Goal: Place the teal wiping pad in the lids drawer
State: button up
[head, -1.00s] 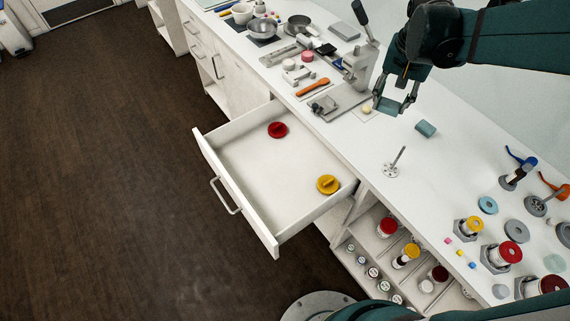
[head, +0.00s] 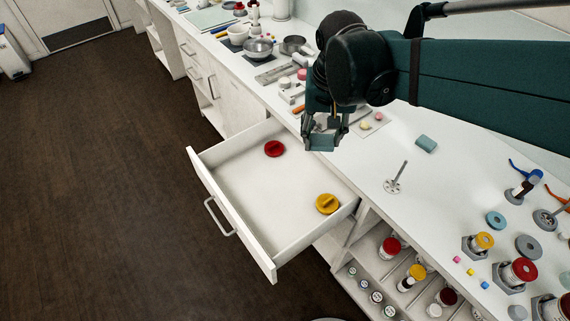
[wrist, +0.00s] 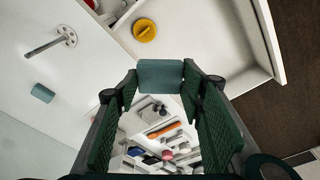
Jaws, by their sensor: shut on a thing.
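My gripper (head: 322,143) is shut on a teal wiping pad (wrist: 160,75), held crosswise between the fingertips. In the head view it hangs by the counter edge, beside the back of the open drawer. The lids drawer (head: 222,185) is pulled out. It holds a red lid (head: 274,149) and a yellow lid (head: 327,204), with bare floor between and in front of them. The yellow lid (wrist: 145,30) also shows beyond the pad in the wrist view. A second teal block (head: 426,144) lies on the counter to the right.
Bowls (head: 258,48), a scale-like tool and small items crowd the counter behind my gripper. Open shelves (head: 400,270) with jars are right of the drawer. Jars and discs fill the right counter.

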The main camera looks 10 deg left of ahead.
jog(key=s+a+f+n+b, duration=0.2)
jog(key=s+a+n+b, duration=0.2)
jog(key=s+a, duration=0.7)
notch_tip(320, 180, down, 22)
jog(key=s+d, duration=0.1)
jog(key=shift+s+d+m+y+p, duration=0.15)
jog(key=shift+d+m+y+p, duration=0.05)
jog(key=shift+m+y+p, duration=0.1)
dwell(0.3)
jog(key=shift+f, duration=0.1)
jog(key=b, duration=0.2)
send_over(281, 233)
jog(key=shift+s+f, duration=0.15)
jog(key=shift+f, duration=1.3)
jog(key=shift+s+f, duration=0.15)
jog(key=shift+f, duration=1.3)
jog(key=shift+f+b, duration=0.75)
jog(key=shift+f, duration=1.35)
